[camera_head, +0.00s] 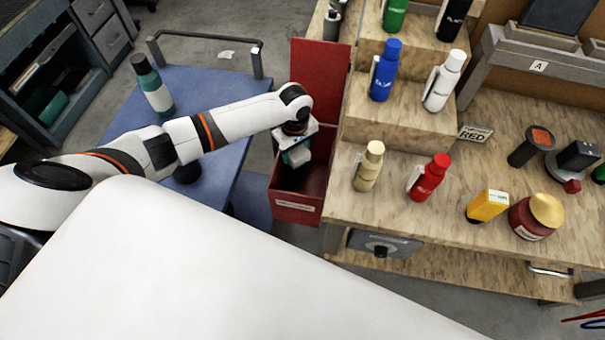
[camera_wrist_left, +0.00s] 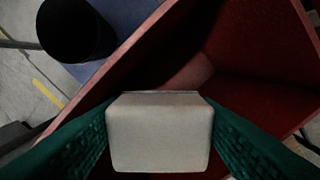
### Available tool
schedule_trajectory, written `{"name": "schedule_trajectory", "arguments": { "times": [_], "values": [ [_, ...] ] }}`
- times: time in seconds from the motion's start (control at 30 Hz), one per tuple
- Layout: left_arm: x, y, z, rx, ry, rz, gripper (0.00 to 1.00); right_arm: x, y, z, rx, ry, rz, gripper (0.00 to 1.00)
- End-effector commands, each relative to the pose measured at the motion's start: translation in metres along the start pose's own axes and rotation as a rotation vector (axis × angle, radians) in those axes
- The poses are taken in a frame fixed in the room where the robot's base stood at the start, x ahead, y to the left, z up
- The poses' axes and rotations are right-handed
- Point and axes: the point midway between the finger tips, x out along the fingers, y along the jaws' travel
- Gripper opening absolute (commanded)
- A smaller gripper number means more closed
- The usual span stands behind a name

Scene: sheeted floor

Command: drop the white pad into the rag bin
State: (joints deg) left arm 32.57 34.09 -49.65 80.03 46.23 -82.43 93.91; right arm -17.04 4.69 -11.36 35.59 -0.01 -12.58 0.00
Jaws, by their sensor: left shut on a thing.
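The white pad (camera_wrist_left: 158,135) is a pale block held between the green fingers of my left gripper (camera_wrist_left: 160,142) in the left wrist view. The rag bin (camera_head: 297,214) is an open dark red box with its lid raised, beside the wooden bench in the head view. Its red walls also fill much of the left wrist view (camera_wrist_left: 265,100). My left gripper (camera_head: 297,156) is shut on the pad, at the bin's opening. The pad (camera_head: 299,153) shows only partly there. How deep it sits relative to the rim is hard to tell. My right gripper is not in view.
The raised red lid (camera_head: 318,75) stands behind the gripper. My white body fills the lower foreground.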

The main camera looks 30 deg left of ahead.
Motion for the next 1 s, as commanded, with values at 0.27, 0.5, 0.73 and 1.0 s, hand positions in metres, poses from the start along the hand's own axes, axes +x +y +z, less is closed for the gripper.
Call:
{"name": "schedule_trajectory", "arguments": {
  "times": [0.27, 0.5, 0.73, 1.0],
  "values": [
    [-0.001, 0.000, 0.000, 0.000, 0.000, -0.001, 0.80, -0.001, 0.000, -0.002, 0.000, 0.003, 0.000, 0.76],
    [-0.001, 0.000, 0.000, 0.001, 0.000, 0.000, 0.80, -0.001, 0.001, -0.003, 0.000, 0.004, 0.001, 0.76],
    [-0.023, -0.001, 0.000, 0.001, 0.000, -0.004, 0.80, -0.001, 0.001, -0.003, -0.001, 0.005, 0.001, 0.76],
    [-0.080, -0.001, 0.000, 0.001, -0.001, -0.004, 0.80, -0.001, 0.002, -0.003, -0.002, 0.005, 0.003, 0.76]
  ]
}}
